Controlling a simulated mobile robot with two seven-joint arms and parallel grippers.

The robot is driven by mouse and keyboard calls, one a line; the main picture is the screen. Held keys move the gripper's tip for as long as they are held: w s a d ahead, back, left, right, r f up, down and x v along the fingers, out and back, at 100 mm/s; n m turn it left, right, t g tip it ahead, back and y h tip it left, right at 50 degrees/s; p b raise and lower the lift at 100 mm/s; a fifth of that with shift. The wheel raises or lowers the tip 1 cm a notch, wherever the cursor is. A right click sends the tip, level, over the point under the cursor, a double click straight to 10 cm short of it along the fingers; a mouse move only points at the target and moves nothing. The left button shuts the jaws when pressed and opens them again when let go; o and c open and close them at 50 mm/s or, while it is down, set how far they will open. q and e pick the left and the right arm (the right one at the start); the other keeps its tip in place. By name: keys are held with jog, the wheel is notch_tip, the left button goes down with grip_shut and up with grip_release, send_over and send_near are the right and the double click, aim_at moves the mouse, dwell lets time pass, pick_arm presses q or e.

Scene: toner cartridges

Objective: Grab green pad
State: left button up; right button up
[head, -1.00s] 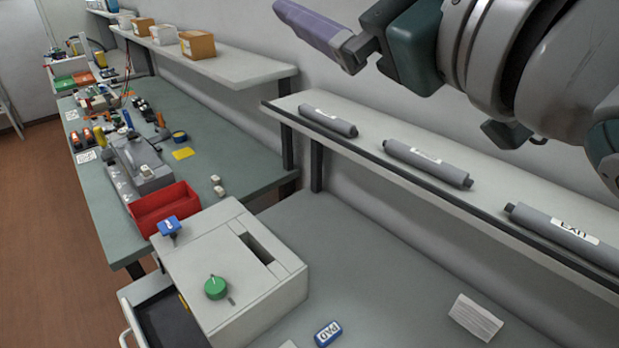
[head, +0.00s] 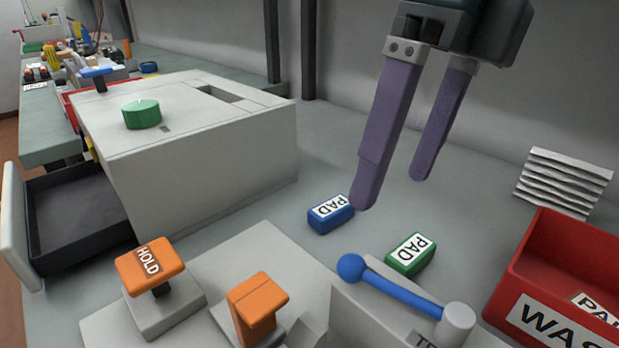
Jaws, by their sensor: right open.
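The green pad (head: 410,254) lies on the grey bench, with a white PAD label on its top. A blue pad (head: 330,214) with the same kind of label lies to its left and a little farther back. My right gripper (head: 393,190) points down with its two purple fingers apart and nothing between them. Its nearer fingertip is above and close to the blue pad's right end. The green pad is below and in front of the fingers, apart from them. My left gripper is not in view.
A blue lever (head: 400,287) stands just in front of the green pad. A red bin (head: 567,265) is at the right, with stacked white sheets (head: 563,182) behind it. A grey box (head: 190,160) with a green knob and an orange HOLD button (head: 150,262) are at the left.

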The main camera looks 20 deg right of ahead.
aim_at(415, 251)
jog(key=d+f+h+b, duration=0.1)
jog(key=d+f, duration=0.1)
jog(key=f, duration=0.1)
jog(key=d+f+h, duration=0.1)
jog(key=d+f, duration=0.2)
jog(key=shift+w+d+f+m+h+b, duration=0.1)
jog(key=shift+w+d+m+h+b, duration=0.1)
jog(key=shift+d+m+h+b, duration=0.15)
jog(key=f, duration=0.2)
jog(key=a+f, duration=0.1)
jog(key=f, duration=0.1)
jog(key=shift+w+f+b, duration=0.15)
jog(key=shift+f+b, duration=0.05)
jog(key=shift+b, duration=0.2)
jog(key=shift+f, duration=0.55)
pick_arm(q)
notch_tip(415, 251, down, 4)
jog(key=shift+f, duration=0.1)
pick_arm(e)
jog(key=c, duration=1.3)
jog(key=shift+o, duration=0.2)
jog(key=shift+r, duration=0.1)
